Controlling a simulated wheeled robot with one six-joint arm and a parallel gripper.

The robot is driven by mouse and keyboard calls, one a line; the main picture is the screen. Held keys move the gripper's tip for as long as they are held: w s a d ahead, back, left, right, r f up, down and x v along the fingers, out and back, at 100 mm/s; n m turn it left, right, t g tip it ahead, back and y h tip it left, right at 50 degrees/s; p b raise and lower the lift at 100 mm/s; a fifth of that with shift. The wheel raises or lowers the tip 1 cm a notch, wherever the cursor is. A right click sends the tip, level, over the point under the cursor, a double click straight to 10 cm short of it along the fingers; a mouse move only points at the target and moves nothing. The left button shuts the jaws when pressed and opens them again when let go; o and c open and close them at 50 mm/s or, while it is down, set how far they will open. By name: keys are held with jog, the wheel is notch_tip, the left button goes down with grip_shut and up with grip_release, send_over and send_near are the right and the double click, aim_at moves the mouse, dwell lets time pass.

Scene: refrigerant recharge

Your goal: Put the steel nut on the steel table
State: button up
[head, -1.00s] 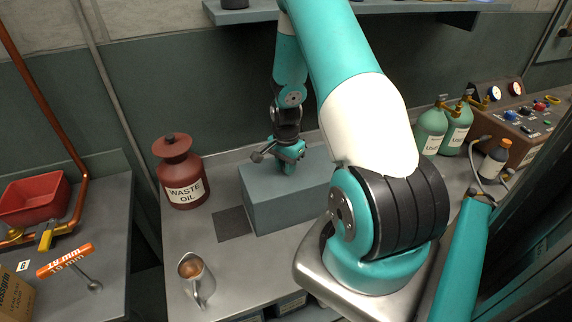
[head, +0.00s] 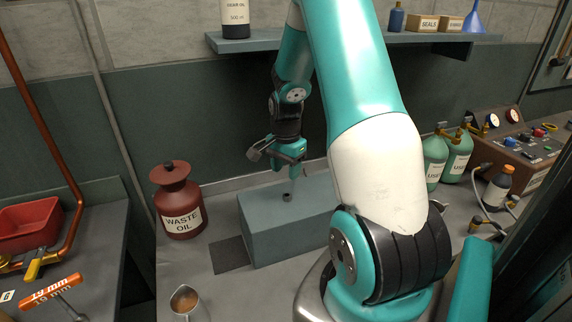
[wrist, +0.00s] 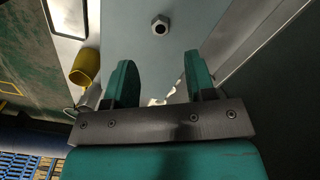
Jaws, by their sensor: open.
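The steel nut (head: 287,197) lies on top of a blue-grey block (head: 275,238). It shows in the wrist view as a small hex nut with a dark hole (wrist: 160,25), beyond the fingertips. My gripper (head: 296,174) is above the block, apart from the nut. In the wrist view my gripper's two teal fingers (wrist: 160,75) are spread with nothing between them. The block stands on a grey metal table (head: 190,265), which I take to be the steel table; its front part is cut off by the picture edge.
A red waste oil can (head: 178,205), a dark mat (head: 231,254) and a metal cup (head: 184,299) are left of the block. Green gas bottles (head: 455,158) and a gauge box (head: 520,145) stand right. A shelf (head: 250,44) hangs behind my arm.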

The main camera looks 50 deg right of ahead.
jog(key=a+r+n+y, duration=0.1)
jog(key=a+r+n, duration=0.3)
jog(key=a, duration=0.4)
jog(key=a+r+n+t, duration=0.1)
jog(key=a+r+n, duration=0.3)
jog(key=a, duration=0.4)
jog(key=a+r+n+y, duration=0.1)
jog(key=a+r+n, duration=0.35)
jog(key=a, duration=0.35)
jog(key=s+a+r+n+y, duration=0.1)
jog(key=s+a+r+n, duration=0.1)
jog(key=s+a+n, duration=0.4)
jog(key=s+a+r+n+g+y, duration=0.1)
jog(key=s+a+r+n, duration=0.1)
jog(key=s+a+n, duration=0.5)
jog(key=shift+s+a+r, duration=0.25)
jog(key=shift+s+a, duration=0.45)
jog(key=shift+s, duration=0.45)
